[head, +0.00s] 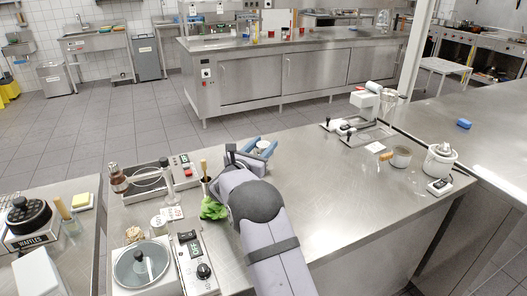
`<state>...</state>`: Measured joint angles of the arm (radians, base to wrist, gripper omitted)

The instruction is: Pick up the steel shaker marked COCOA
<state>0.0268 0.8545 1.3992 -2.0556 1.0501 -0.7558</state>
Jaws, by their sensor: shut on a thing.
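My gripper (261,149) is at the middle left of the head view, above the steel worktop (325,195). Its bluish fingers are shut on a small pale, steel-looking round thing (263,145), which looks like a steel shaker. The fingers and wrist hide much of it, and no COCOA marking can be read. I cannot tell whether its base touches the worktop. A small pale can (158,222) stands farther left beside a label card (172,213); its marking is too small to read.
At right stand a white machine (365,100), a small pot (401,157) and a white jar (440,160). The worktop between is clear.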

